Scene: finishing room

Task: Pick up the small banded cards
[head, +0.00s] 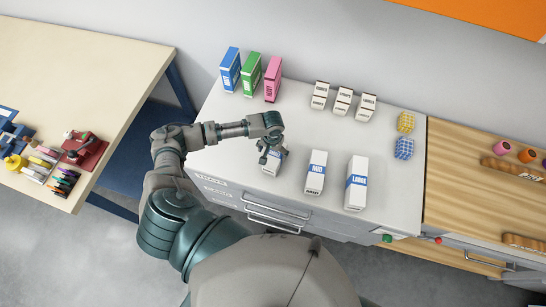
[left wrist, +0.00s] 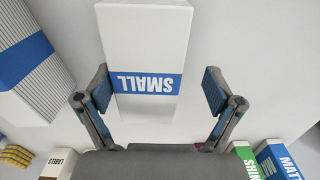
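The small banded cards (head: 273,168) are a white stack with a blue band. They stand on the light grey counter (head: 215,160), left of the two larger banded stacks. In the left wrist view the stack marked SMALL (left wrist: 145,50) lies between my fingers. My left gripper (head: 268,153) is over the stack and partly hides it. The fingers of this gripper (left wrist: 158,92) are open. The left finger is close to the stack's side, touching or nearly so, and a clear gap shows at the right finger. My right gripper is not in view.
The MID stack (head: 316,172) and LARGE stack (head: 356,183) stand to the right. Blue (head: 230,69), green (head: 250,74) and pink (head: 272,79) boxes stand behind, with several small label boxes (head: 342,101). Yellow (head: 406,122) and blue (head: 403,148) patterned blocks sit at the right edge.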

